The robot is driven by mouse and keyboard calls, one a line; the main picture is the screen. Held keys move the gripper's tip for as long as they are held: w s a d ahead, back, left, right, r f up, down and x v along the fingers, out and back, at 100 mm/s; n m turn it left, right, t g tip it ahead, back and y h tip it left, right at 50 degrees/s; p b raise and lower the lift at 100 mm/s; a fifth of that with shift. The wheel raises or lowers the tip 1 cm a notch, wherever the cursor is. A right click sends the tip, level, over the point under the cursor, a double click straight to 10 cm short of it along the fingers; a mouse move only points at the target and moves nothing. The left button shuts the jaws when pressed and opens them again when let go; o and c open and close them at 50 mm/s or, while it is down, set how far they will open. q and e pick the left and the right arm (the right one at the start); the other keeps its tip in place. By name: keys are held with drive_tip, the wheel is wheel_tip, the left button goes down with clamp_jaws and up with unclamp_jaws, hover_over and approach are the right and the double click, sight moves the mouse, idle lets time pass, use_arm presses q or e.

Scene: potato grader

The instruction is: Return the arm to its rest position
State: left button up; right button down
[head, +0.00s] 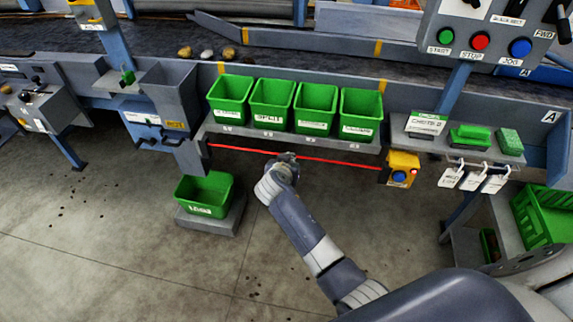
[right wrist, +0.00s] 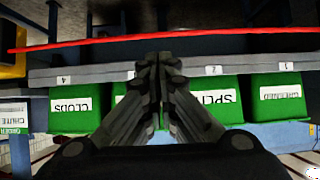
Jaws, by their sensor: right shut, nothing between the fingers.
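My right arm reaches up from the lower right of the head view. Its gripper (head: 288,157) is at the red line (head: 330,161) in front of the shelf (head: 300,138) that carries a row of green bins. In the right wrist view the gripper (right wrist: 157,70) is shut and empty, with its fingers together. The picture there is upside down; the red line (right wrist: 220,36) runs beyond the fingertips. The fingers hide part of the bins. I cannot tell whether the gripper touches the line. My left gripper is not in view.
Green bins (head: 267,120) stand on the shelf. A yellow box with a blue button (head: 399,177) hangs at the line's right end. A lone green bin (head: 205,210) stands on a low platform at left. Hanging tags (head: 472,180) are at right. Floor space in front is clear.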

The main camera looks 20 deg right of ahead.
drive_tip(key=s+a+f+n+g+y, duration=0.2)
drive_tip(key=s+f+n, duration=0.1)
drive_tip(key=s+f, duration=1.05)
drive_tip(key=s+a+f+n+g+y, duration=0.1)
drive_tip(key=s+f+n+g+y, duration=0.25)
drive_tip(key=s+f, duration=1)
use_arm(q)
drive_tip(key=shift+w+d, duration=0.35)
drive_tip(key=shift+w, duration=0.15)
use_arm(e)
drive_tip(key=s+f+g, duration=0.1)
drive_tip(key=s+f, duration=0.4)
drive_tip(key=s, duration=0.4)
drive_tip(key=s+d+f+n+g, duration=0.1)
drive_tip(key=s+f, duration=0.4)
drive_tip(key=s, duration=0.4)
drive_tip(key=s+d+f+n+g, duration=0.1)
drive_tip(key=s+f, duration=0.4)
drive_tip(key=s, duration=0.5)
drive_tip(key=shift+d+f+y, duration=0.15)
drive_tip(key=shift+d+y, duration=0.1)
drive_tip(key=shift+y, duration=0.1)
